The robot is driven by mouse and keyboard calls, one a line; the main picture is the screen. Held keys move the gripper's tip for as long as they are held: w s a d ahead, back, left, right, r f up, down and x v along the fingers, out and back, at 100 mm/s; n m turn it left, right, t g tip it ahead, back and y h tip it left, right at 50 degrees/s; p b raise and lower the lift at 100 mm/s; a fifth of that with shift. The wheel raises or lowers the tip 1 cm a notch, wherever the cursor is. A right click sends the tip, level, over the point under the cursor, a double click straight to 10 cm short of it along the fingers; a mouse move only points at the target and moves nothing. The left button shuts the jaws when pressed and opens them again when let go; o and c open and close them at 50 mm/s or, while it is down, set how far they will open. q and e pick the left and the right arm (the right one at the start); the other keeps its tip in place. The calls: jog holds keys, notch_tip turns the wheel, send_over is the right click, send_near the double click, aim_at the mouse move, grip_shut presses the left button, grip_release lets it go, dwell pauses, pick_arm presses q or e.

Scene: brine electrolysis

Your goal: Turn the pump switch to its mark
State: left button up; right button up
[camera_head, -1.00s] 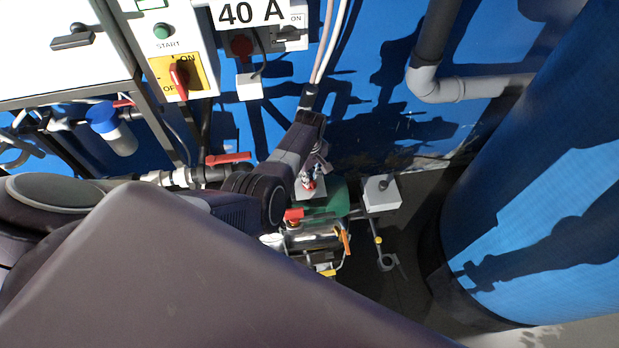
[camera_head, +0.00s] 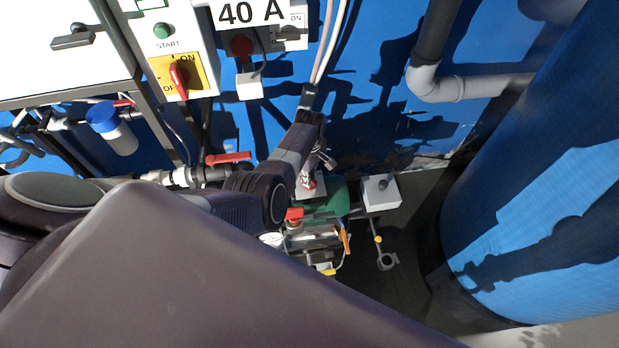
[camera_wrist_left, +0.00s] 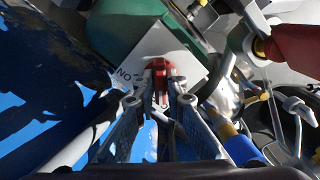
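The pump switch is a red knob (camera_head: 309,183) on a pale plate beside the green pump motor (camera_head: 336,198). In the left wrist view the red knob (camera_wrist_left: 160,68) sits on the white plate (camera_wrist_left: 158,42), where an ON mark (camera_wrist_left: 125,76) reads upside down left of it. My left gripper (camera_head: 312,177) is down at the switch. In the wrist view its two fingertips (camera_wrist_left: 160,88) are close together, with the red handle between them. The fingers hide part of the knob and plate. My right gripper is in neither view.
A grey box (camera_head: 381,192) stands right of the pump, and a large blue tank (camera_head: 545,200) fills the right side. A red-handled valve (camera_head: 229,158) lies on the pipe beside my forearm. A red and yellow ON/OFF switch (camera_head: 178,76) is on the panel above.

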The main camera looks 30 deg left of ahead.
pick_arm(q)
jog(key=o, duration=0.4)
jog(key=shift+r, duration=0.15)
notch_tip(320, 180, up, 12)
jog(key=shift+f, duration=0.1)
dwell(0.4)
jog(key=shift+a, duration=0.1)
dwell(0.3)
